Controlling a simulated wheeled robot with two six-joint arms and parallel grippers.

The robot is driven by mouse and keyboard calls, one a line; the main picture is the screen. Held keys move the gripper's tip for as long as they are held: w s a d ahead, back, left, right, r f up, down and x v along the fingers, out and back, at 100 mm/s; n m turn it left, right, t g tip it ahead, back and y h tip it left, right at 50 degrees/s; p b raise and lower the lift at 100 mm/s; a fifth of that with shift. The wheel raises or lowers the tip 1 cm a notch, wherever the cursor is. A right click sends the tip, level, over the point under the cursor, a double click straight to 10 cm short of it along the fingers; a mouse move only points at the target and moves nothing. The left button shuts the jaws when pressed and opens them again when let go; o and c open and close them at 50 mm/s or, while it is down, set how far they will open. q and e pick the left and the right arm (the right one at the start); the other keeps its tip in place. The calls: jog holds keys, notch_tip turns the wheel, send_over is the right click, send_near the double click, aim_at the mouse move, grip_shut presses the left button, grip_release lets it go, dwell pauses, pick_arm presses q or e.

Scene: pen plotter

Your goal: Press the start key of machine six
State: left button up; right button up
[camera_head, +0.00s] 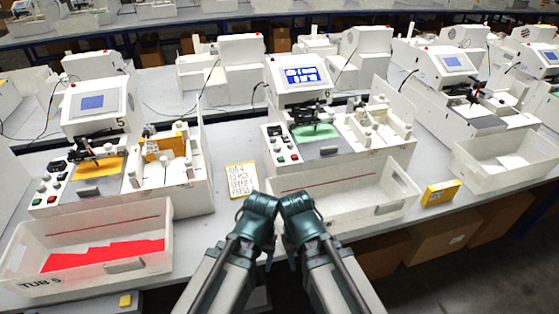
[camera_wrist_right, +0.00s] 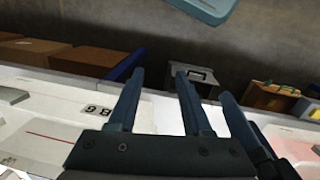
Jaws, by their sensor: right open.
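Machine six (camera_head: 300,80) stands at the centre of the head view with a lit blue screen. Its key panel (camera_head: 283,147) is at its front left, with black switches and a small red and green key; lettering is too small to read. The left fingers' opening is hidden.
A yellow handwritten card (camera_head: 241,180) lies left of machine six. Machine five (camera_head: 95,100) and its tub with red sheets (camera_head: 100,255) stand to the left. A yellow box (camera_head: 440,193) lies right of the centre tub. Another machine (camera_head: 445,70) stands to the right.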

dwell(0.3)
grip_shut()
dwell(1.6)
